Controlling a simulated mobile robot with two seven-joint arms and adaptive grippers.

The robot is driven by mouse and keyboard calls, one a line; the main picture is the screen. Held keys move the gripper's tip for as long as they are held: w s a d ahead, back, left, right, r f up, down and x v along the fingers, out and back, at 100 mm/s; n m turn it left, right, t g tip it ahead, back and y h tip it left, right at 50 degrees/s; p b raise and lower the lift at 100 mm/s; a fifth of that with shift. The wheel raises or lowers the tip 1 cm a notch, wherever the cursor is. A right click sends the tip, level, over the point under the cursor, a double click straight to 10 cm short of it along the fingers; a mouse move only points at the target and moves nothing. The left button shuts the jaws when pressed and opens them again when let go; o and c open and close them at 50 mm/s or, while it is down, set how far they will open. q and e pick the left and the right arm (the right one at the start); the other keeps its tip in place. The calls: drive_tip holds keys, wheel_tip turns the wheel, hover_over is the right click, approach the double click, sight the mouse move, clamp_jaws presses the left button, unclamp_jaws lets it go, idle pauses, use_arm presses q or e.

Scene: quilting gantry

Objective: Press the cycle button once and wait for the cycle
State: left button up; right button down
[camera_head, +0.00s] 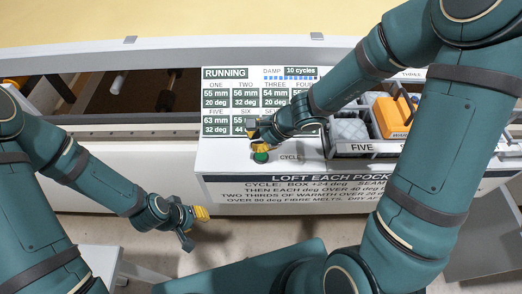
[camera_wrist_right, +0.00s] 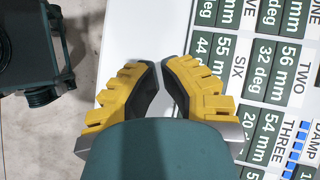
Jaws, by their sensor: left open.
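The green cycle button (camera_head: 261,157) sits on the white front panel, left of the word CYCLE. My right gripper (camera_head: 257,146) is just behind the button in the head view, its yellow fingertips close to it; I cannot tell whether they touch. In the right wrist view its fingers (camera_wrist_right: 161,72) come together with nothing between them, and the button is hidden. The display board (camera_head: 262,100) reads RUNNING, with 10 cycles beside DAMP. My left gripper (camera_head: 190,222) is open and empty, hanging over the floor in front of the machine.
A divided tray (camera_head: 366,148) with pale blocks and an orange piece (camera_head: 392,116) stands right of the board. The long machine bed (camera_head: 90,131) runs behind. A white stand (camera_head: 106,266) is at lower left. Floor is clear around my left gripper.

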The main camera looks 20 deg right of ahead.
drive_tip(key=shift+r+p, duration=1.3)
drive_tip(key=shift+r, duration=0.5)
drive_tip(key=shift+f, duration=0.1)
